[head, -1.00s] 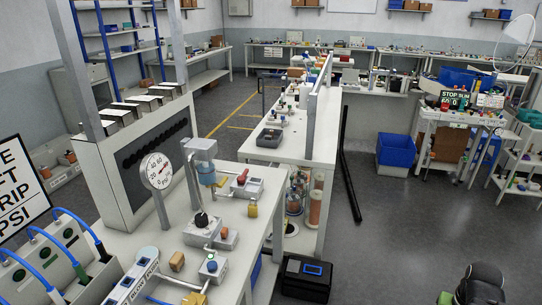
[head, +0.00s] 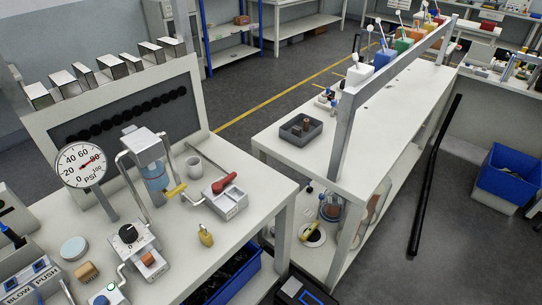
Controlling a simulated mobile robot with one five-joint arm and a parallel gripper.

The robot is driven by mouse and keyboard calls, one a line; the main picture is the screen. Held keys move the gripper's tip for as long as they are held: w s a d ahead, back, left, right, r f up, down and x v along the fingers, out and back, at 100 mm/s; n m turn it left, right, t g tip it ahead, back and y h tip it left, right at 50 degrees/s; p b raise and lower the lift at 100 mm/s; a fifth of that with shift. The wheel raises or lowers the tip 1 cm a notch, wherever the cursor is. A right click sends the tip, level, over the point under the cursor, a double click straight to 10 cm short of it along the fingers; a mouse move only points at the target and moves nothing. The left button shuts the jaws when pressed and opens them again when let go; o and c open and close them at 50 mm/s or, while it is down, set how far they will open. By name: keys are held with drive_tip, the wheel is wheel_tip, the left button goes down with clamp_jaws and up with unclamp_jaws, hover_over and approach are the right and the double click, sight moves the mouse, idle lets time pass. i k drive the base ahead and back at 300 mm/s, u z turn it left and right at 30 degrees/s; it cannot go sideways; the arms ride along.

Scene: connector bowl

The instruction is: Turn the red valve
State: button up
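A red valve lever (head: 224,181) sits on a small light-grey block (head: 229,203) near the right end of the near white workbench. The lever lies tilted across the top of the block. A yellow handle (head: 175,190) on thin piping is just left of the block. My gripper is not in view, so its state and distance from the valve do not show.
A round pressure gauge (head: 82,165), a clear blue-tinted cylinder (head: 152,172), a black knob unit (head: 130,235) and a yellow padlock (head: 206,234) share the bench. A second white table (head: 385,125) stands beyond a gap.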

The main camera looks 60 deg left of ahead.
sight(216, 187)
drive_tip(key=i, duration=0.75)
drive_tip(key=u, duration=0.4)
drive_tip(key=k, duration=0.15)
drive_tip(key=u, duration=4.1)
drive_tip(key=i, duration=0.4)
drive_tip(key=u, duration=0.25)
drive_tip(key=k, duration=0.55)
drive_tip(key=z, duration=0.2)
drive_tip(key=i, duration=0.6)
drive_tip(key=u, duration=0.05)
